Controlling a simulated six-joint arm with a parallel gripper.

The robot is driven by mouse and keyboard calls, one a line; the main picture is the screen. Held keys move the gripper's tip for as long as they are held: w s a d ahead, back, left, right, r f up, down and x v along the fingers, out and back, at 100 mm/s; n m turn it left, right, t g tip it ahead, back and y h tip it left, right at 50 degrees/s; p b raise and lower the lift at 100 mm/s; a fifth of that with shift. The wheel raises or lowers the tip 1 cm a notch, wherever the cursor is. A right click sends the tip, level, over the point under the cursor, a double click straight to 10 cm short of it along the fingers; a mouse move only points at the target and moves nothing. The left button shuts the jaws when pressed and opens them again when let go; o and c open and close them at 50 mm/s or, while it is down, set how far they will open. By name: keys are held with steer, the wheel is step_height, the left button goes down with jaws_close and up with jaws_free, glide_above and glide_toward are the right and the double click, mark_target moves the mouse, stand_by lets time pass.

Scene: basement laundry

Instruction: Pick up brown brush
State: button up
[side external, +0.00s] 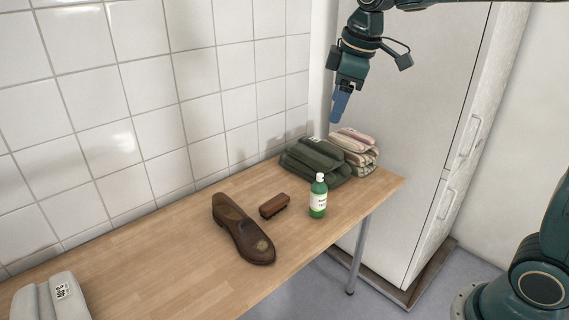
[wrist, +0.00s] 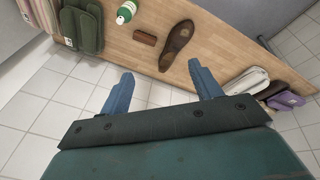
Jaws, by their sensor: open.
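The brown brush (side external: 274,205) lies on the wooden table between a brown shoe and a green bottle. It is small and block-shaped, and it also shows in the wrist view (wrist: 145,37) near the top. My gripper (side external: 338,112) is high above the table's right end in the side view, well apart from the brush. In the wrist view my gripper (wrist: 160,75) has its two blue fingers spread wide, with nothing between them. The brush is in plain view in both pictures.
The brown shoe (side external: 243,232) lies left of the brush. The green bottle (side external: 318,196) stands upright to its right. Folded green cloth (side external: 316,160) and striped cloth (side external: 356,147) lie at the table's far end. Grey cloth (side external: 50,298) lies at the near left. Tiled wall (side external: 130,90) runs behind.

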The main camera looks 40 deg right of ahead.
steer(key=w+f+n+g, duration=0.1)
steer(key=w+f+n, duration=0.25)
steer(key=w, duration=0.65)
steer(key=n+g, duration=0.2)
steer(key=n, duration=0.6)
glide_above(274, 202)
step_height(274, 202, down, 25)
steer(key=shift+w+f, duration=0.35)
steer(key=shift+f, duration=0.1)
steer(key=shift+f, duration=4.3)
steer(key=shift+f, duration=0.15)
steer(key=shift+s+f, duration=0.15)
steer(key=shift+f, duration=1.1)
steer(key=shift+s+f, duration=0.15)
steer(key=shift+f, duration=1.05)
